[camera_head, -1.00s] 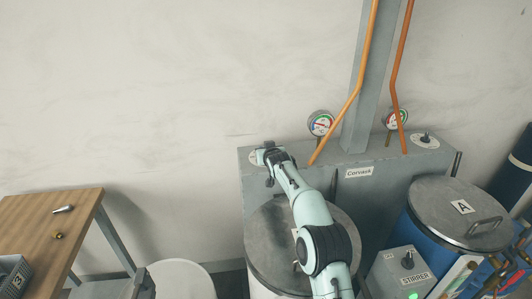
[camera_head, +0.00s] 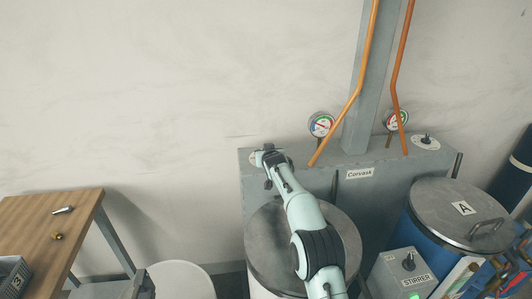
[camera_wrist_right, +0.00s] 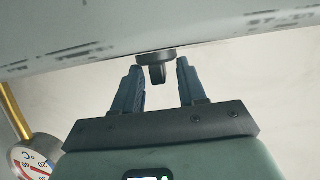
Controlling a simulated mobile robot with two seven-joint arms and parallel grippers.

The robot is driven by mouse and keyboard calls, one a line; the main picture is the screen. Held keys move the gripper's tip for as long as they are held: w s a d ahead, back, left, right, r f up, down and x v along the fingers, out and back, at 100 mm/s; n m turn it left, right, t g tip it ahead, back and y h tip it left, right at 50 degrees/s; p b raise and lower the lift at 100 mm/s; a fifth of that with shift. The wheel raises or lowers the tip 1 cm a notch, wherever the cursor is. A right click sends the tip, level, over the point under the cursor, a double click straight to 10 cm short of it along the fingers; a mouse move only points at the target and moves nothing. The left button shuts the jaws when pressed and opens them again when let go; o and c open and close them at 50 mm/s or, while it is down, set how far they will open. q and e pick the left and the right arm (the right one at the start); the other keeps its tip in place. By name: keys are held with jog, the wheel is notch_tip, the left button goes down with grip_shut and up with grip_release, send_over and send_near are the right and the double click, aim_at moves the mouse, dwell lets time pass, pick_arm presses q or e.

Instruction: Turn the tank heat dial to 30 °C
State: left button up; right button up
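The grey tank (camera_head: 320,190) labelled Corvask stands against the wall. The heat dial's dark knob (camera_wrist_right: 157,72) shows in the right wrist view, hanging from a round base. My right gripper (camera_wrist_right: 160,82) is open, with one finger on each side of the knob and gaps visible. In the head view my right gripper (camera_head: 268,162) is at the tank's top left corner and mostly covers the dial plate (camera_head: 254,159). The dial's setting cannot be read. A °C gauge (camera_wrist_right: 32,162) shows at the wrist view's lower left. My left gripper is not in view.
A lidded drum (camera_head: 440,200) and stirrer box (camera_head: 385,275) stand right, a wooden table (camera_head: 35,215) left.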

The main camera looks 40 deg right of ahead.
jog(key=shift+f, duration=0.15)
jog(key=shift+s+a+b, duration=0.15)
jog(key=shift+b, duration=0.15)
jog(key=b+v, duration=0.8)
jog(key=v, duration=0.5)
